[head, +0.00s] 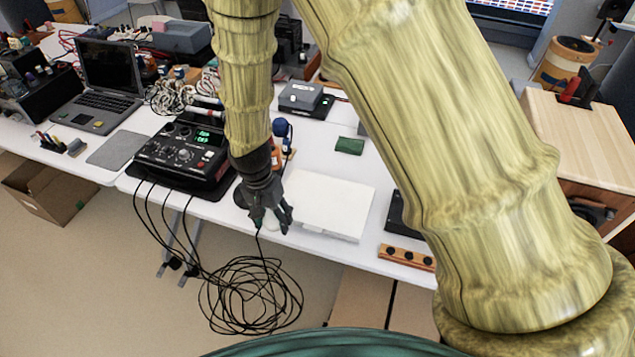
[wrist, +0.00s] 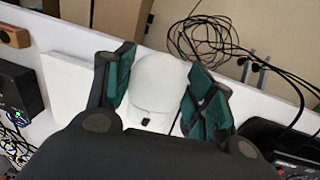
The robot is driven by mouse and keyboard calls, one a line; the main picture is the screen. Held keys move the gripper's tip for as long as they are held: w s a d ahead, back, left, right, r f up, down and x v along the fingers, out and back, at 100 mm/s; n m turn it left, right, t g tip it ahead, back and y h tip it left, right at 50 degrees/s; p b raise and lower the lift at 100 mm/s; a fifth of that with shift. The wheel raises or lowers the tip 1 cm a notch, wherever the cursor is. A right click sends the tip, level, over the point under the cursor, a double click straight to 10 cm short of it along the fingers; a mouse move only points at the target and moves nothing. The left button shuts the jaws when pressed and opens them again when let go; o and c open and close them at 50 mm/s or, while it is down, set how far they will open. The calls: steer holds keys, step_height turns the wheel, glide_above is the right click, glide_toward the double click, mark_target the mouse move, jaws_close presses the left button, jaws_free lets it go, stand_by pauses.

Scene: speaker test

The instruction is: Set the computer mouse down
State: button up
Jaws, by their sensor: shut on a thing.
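My gripper (head: 272,219) is at the front edge of the white table (head: 225,214), just left of a flat white box. Its green-padded fingers are shut on the computer mouse, a smooth white rounded thing (wrist: 158,84) that sits between them in the wrist view. In the head view only a small pale part of the mouse shows between the dark fingers. I cannot tell whether the mouse touches the table or hangs just above it.
The flat white box (head: 328,203) lies close to the right of my gripper. A black device with knobs (head: 183,152) stands to the left. Coiled black cables (head: 250,295) lie on the floor in front.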

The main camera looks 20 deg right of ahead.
steer(key=p, duration=0.4)
glide_above(322, 207)
steer(key=a, duration=0.2)
steer(key=shift+s+d+f, duration=0.1)
steer(key=shift+d+f, duration=0.15)
steer(key=shift+f, duration=0.25)
steer(key=shift+w+d+p, duration=0.2)
steer(key=shift+d+p, duration=0.3)
steer(key=shift+d, duration=0.05)
step_height(322, 207, down, 2)
steer(key=shift+d+f+p, duration=0.15)
steer(key=shift+f+p, duration=0.1)
steer(key=shift+p, duration=0.4)
steer(key=shift+f, duration=0.55)
steer(key=shift+f, duration=0.15)
steer(key=o, duration=1)
steer(key=shift+w+a+r+b, duration=0.15)
steer(key=shift+r+b, duration=0.3)
steer(key=shift+r, duration=1.6)
steer(key=shift+w+a+r+b, duration=0.1)
steer(key=shift+a+r+b, duration=0.3)
steer(key=shift+r, duration=1.6)
steer(key=shift+w+a+r+b, duration=0.1)
steer(key=shift+r+b, duration=0.45)
steer(key=shift+r, duration=1.5)
